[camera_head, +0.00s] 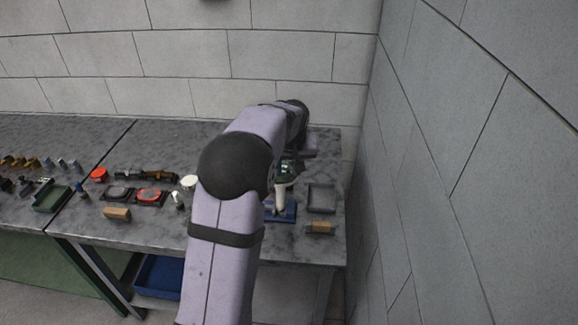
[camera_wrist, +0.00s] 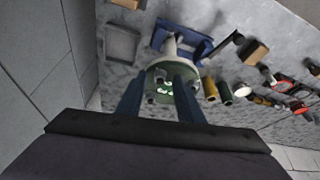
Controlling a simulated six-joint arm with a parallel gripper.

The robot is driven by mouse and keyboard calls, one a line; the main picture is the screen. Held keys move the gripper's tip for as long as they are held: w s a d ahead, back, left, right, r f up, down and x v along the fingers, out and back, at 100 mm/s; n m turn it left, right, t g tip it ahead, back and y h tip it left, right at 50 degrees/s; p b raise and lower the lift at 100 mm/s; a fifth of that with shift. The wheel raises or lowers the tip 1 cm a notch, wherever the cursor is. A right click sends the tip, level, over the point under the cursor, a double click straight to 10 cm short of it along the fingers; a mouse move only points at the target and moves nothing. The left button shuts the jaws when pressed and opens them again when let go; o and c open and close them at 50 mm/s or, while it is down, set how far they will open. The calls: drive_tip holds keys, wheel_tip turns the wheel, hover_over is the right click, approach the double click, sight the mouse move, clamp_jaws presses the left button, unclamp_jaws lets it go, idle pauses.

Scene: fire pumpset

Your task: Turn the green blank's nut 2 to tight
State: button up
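A pale flanged pipe stub stands on a blue base (camera_head: 288,213), partly behind my arm in the head view. In the wrist view its round pale flange (camera_wrist: 171,66) faces the camera, with the green blank (camera_wrist: 164,90) at its middle and small metal nuts or bolt ends around the rim. Which one is nut 2, I cannot tell. My gripper (camera_wrist: 158,84) has two blue fingers spread apart, pointing at the flange. No nut is visible held between them. Whether a fingertip touches the flange is unclear.
A grey tray (camera_head: 321,198) and a wooden block (camera_head: 320,228) are right of the stand. Gauges, a red disc (camera_head: 99,174) and another wooden block (camera_head: 117,214) lie to the left. A wall closes the right side.

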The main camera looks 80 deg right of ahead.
drive_tip(key=shift+f, duration=0.1)
clamp_jaws()
